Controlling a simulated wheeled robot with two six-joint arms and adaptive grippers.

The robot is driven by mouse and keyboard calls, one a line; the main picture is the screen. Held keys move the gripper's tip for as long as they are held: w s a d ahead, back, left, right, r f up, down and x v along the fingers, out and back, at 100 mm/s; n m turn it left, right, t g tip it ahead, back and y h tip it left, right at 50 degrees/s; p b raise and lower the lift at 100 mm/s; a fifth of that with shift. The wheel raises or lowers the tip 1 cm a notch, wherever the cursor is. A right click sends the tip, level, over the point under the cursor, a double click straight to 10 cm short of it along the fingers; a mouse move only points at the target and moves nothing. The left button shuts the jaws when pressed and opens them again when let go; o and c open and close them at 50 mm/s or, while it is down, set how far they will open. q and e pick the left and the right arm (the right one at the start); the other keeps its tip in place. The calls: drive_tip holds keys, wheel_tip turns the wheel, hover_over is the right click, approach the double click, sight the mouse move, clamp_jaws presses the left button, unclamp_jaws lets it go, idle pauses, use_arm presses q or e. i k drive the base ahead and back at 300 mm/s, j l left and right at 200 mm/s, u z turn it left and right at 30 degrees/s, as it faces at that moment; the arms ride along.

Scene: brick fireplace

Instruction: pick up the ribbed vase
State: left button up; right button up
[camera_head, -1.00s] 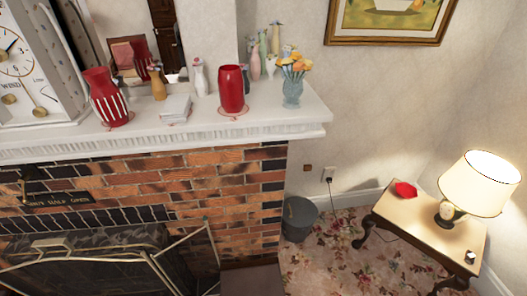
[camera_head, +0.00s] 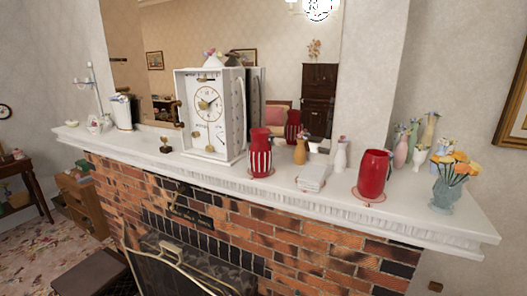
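A red vase with white vertical stripes, which look like ribs (camera_head: 260,157), stands upright on the white mantel shelf (camera_head: 225,172), just right of the clock. A plain smooth red vase (camera_head: 372,175) stands farther right near the shelf's front edge, on a small mat or ring. A blue-green glass vase (camera_head: 446,193) with orange and yellow flowers stands near the right end. Neither gripper is in the head view.
A tall white clock (camera_head: 210,113) stands left of the striped vase. A small yellow vase (camera_head: 300,152), white books (camera_head: 313,177) and a white vase (camera_head: 340,157) stand to its right. A mirror backs the shelf. A fireplace screen (camera_head: 170,268) stands below.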

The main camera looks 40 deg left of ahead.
sight(259, 153)
drive_tip(key=k+u, duration=0.1)
drive_tip(key=k, duration=0.55)
drive_tip(key=j+u, duration=0.1)
drive_tip(key=u, duration=0.8)
drive_tip(key=j+u, duration=0.1)
drive_tip(key=u, duration=0.35)
drive_tip(key=i+j, duration=1.2)
